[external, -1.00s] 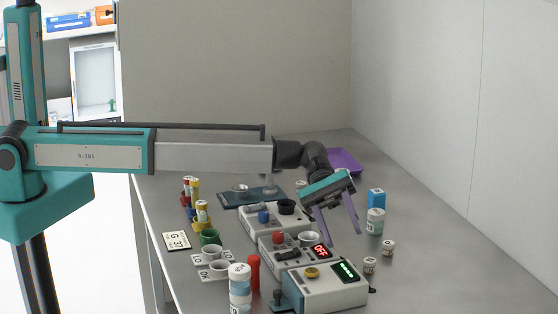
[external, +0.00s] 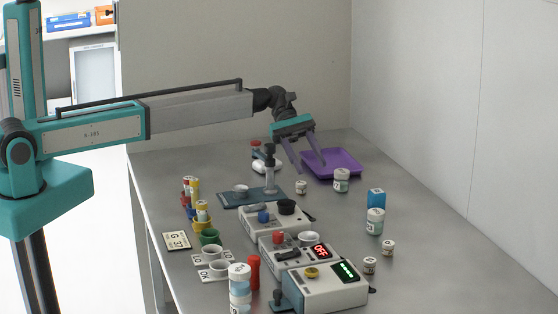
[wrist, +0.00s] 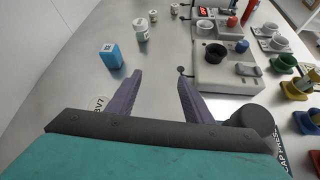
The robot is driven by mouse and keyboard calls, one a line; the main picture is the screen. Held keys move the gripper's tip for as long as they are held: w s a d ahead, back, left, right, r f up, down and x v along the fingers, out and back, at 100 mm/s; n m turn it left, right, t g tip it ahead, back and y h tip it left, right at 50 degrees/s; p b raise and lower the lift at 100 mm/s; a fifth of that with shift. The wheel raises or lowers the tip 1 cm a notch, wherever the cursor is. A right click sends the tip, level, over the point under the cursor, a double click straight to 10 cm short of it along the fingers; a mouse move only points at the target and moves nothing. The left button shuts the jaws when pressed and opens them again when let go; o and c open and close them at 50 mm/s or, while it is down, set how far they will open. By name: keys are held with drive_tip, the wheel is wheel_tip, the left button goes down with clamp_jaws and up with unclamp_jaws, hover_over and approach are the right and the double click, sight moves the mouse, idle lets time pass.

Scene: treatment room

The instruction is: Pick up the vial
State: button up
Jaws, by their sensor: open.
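My gripper (external: 311,166) is open and empty, pointing down in front of the purple tray. Its two purple fingers also show in the wrist view (wrist: 159,78). Several white-capped vials stand upright on the bench. One vial (external: 341,179) stands in front of the tray, right of my fingers; a smaller one (external: 301,187) stands below them in the picture. A larger vial (external: 375,221) stands by a blue box, and two small ones (external: 388,247) (external: 370,265) are nearer. In the wrist view, a cap marked V7 (wrist: 100,102) is partly hidden beside the left finger. Which vial is meant I cannot tell.
The purple tray (external: 333,163) lies at the back. The blue box (external: 376,198) stands at right. Instruments with displays (external: 325,288) fill the middle front. A blue-grey plate (external: 252,197) and coloured cups (external: 209,237) are at left. The bench's right side has free room.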

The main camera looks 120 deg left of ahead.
drive_tip(key=s+a+n, duration=0.1)
drive_tip(key=s+a, duration=0.3)
drive_tip(key=s, duration=0.3)
drive_tip(key=s+a+n+y, duration=0.1)
drive_tip(key=s+a, duration=0.4)
drive_tip(key=s, duration=0.2)
drive_tip(key=shift+a+f+n, duration=0.2)
drive_tip(key=shift+a+n, duration=0.1)
drive_tip(key=shift+n, duration=0.1)
drive_tip(key=shift+w, duration=0.1)
drive_tip(key=p, duration=0.2)
approach(300, 182)
drive_tip(key=shift+x, duration=1.9)
drive_tip(key=shift+a+f, duration=0.1)
drive_tip(key=shift+f, duration=0.1)
drive_tip(key=shift+w+d+f+p, duration=0.25)
drive_tip(key=shift+w+d+p, duration=0.1)
drive_tip(key=shift+w+p, duration=0.3)
drive_tip(key=shift+p+x, duration=0.7)
drive_tip(key=shift+x, duration=1.1)
drive_tip(key=shift+s+f, duration=0.1)
drive_tip(key=shift+s, duration=0.1)
